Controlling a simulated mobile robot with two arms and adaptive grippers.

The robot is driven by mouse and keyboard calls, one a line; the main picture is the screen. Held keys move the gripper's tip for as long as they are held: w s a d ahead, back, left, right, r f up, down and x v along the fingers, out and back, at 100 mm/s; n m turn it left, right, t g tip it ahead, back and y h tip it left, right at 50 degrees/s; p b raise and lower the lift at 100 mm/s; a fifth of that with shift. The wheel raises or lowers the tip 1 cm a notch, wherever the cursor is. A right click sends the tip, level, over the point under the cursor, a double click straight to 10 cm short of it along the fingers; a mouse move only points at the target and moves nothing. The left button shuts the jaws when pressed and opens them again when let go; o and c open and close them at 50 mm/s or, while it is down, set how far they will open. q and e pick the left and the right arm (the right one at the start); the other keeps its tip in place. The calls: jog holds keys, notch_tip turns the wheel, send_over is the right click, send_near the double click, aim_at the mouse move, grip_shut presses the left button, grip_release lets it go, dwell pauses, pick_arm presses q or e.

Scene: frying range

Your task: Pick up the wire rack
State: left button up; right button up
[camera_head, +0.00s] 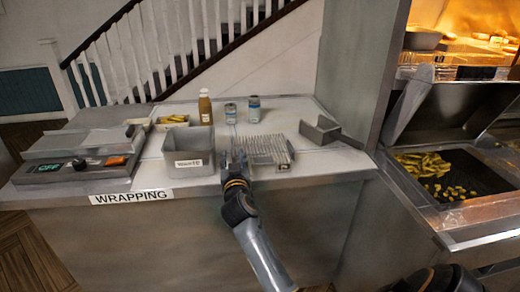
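The wire rack (268,149) lies on the light top of the wrapping counter, in the middle of the head view. It shows as a row of thin parallel metal bars.
The grey metal bin (188,153) stands close left of the gripper. Behind the rack are two cans (254,109) and a sauce bottle (205,107). A metal holder (320,131) stands at right. A wrapping machine (82,160) fills the counter's left; a fryer station (460,185) is at right.

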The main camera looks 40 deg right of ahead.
aim_at(232, 146)
jog(key=shift+x, duration=0.85)
jog(key=shift+p+x, duration=0.55)
jog(key=shift+x, duration=1.7)
grip_shut()
jog(key=shift+r, duration=0.1)
